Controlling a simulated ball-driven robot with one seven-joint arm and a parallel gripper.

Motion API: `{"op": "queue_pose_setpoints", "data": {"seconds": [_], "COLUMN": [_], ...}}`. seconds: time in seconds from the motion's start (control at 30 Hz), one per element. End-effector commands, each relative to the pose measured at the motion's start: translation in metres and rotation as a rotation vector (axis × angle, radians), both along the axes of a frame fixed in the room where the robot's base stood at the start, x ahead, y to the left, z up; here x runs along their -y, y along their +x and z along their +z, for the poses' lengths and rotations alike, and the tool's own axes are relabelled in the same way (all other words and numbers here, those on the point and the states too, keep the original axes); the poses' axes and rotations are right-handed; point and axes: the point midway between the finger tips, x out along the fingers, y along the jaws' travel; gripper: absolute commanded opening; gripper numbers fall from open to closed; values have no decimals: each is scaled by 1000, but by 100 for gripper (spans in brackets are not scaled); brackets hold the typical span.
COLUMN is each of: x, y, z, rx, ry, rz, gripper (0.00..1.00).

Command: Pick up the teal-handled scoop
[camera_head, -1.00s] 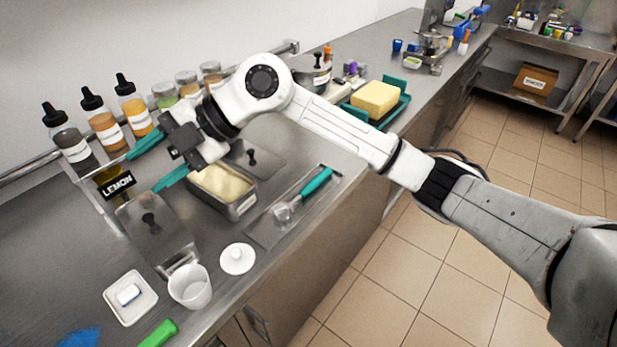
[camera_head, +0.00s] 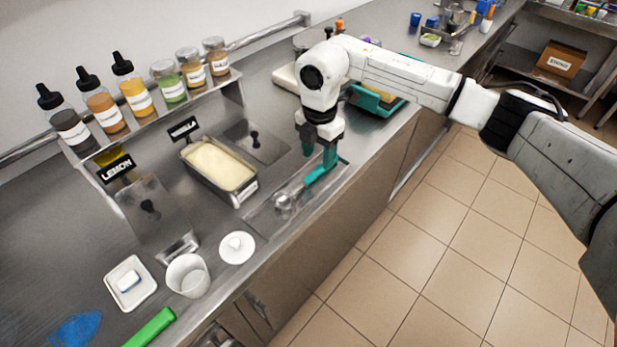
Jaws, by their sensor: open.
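The teal-handled scoop (camera_head: 287,203) lies on a shallow metal tray (camera_head: 262,221) near the counter's front edge. Its metal bowl points to the lower left and its teal handle to the upper right. My gripper (camera_head: 319,157) points down at the handle's upper-right end. Its two teal fingers are apart, one on the far left side and one at the right. The right finger overlaps the handle in the picture, and their like colour hides whether they touch. The scoop rests on the tray.
An open pan of pale ice cream (camera_head: 243,192) stands just left of the scoop, beside a closed lid (camera_head: 258,146). A white cup (camera_head: 188,276) and white lid (camera_head: 237,248) stand lower left. Several bottles and jars line the back shelf. A teal tray (camera_head: 377,103) lies behind my gripper.

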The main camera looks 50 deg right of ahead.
Motion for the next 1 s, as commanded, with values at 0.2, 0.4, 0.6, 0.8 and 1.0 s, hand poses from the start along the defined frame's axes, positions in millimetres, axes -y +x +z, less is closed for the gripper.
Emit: {"op": "queue_pose_setpoints", "data": {"seconds": [0.2,0.4,0.6,0.8,1.0], "x": [1,2,2,2,2], "y": [2,2,3,3,3], "z": [-23,-49,-53,-53,-52], "rx": [-1,1,2,2,2], "ry": [4,2,0,0,0], "rz": [-1,0,2,2,2], "gripper": [53,53,53,43,24]}}
